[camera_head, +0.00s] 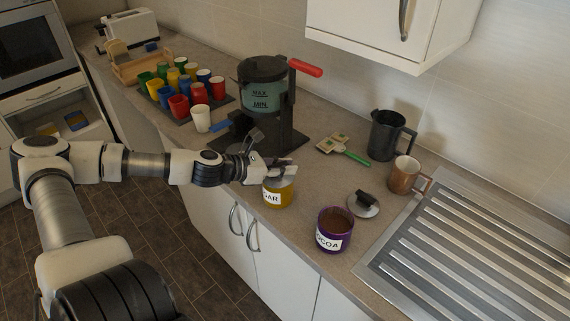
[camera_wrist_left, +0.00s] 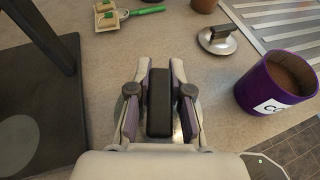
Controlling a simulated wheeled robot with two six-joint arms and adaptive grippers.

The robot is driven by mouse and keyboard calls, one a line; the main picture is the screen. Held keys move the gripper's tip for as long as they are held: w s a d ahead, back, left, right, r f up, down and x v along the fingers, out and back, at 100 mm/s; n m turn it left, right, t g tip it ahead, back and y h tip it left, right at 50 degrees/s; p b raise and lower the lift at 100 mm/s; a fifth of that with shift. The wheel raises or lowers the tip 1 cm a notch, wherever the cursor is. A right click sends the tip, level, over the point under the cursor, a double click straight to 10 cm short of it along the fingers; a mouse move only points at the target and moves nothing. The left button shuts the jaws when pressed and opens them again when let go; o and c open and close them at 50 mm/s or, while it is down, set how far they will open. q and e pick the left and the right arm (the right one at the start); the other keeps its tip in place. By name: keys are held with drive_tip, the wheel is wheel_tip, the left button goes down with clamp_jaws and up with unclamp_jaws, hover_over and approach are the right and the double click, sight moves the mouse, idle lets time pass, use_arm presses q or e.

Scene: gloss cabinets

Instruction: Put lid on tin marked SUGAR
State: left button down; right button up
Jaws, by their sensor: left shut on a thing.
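The yellow tin (camera_head: 278,195) with a white label, its letters "AR" showing, stands near the counter's front edge. My left gripper (camera_head: 276,165) is over the tin and shut on the black handle of a silver lid (camera_head: 287,174). In the left wrist view the black handle (camera_wrist_left: 159,103) sits between the two fingers (camera_wrist_left: 160,110), with little of the metal disc showing. The lid is at the tin's top; I cannot tell whether it touches or is fully seated. My right gripper is not in view.
A purple tin (camera_head: 335,230) marked COCOA stands open to the right. Another lid (camera_head: 363,204) with a black handle lies behind it. A brown mug (camera_head: 406,176), dark jug (camera_head: 385,135), green-handled tool (camera_head: 344,150) and coffee machine (camera_head: 265,105) stand farther back. A ridged drainer (camera_head: 470,260) is right.

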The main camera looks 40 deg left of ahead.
use_arm(q)
drive_tip(key=shift+f, duration=0.15)
drive_tip(key=c, duration=1)
unclamp_jaws()
